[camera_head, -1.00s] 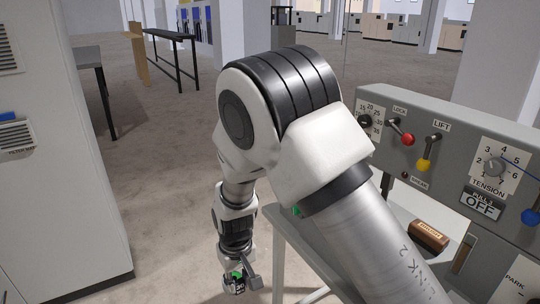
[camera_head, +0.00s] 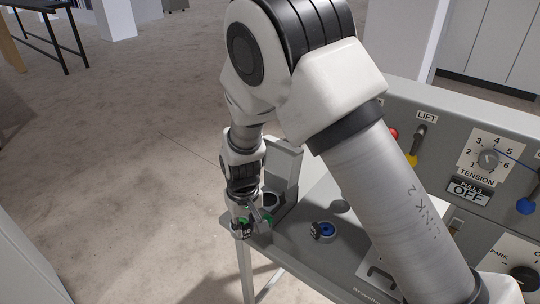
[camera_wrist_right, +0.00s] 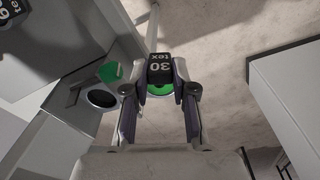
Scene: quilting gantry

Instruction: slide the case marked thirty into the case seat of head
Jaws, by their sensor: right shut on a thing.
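The case marked thirty, with a black "30 tex" label and green body, shows in the right wrist view (camera_wrist_right: 160,68) and small in the head view (camera_head: 246,229). My right gripper (camera_wrist_right: 160,90) is shut on it, with a finger on each side. In the head view my right gripper (camera_head: 243,228) is at the left corner of the grey machine bed (camera_head: 290,235). A round dark opening (camera_wrist_right: 101,98) with a green patch beside it lies left of the held case, apart from it. I cannot tell if it is the case seat. My left gripper is out of view.
A blue-centred case with a black label (camera_head: 324,230) lies on the bed. Another labelled case (camera_wrist_right: 12,14) shows at the wrist view's upper left. The control panel (camera_head: 455,150) with levers and a tension dial rises behind. Open floor (camera_head: 120,170) lies left.

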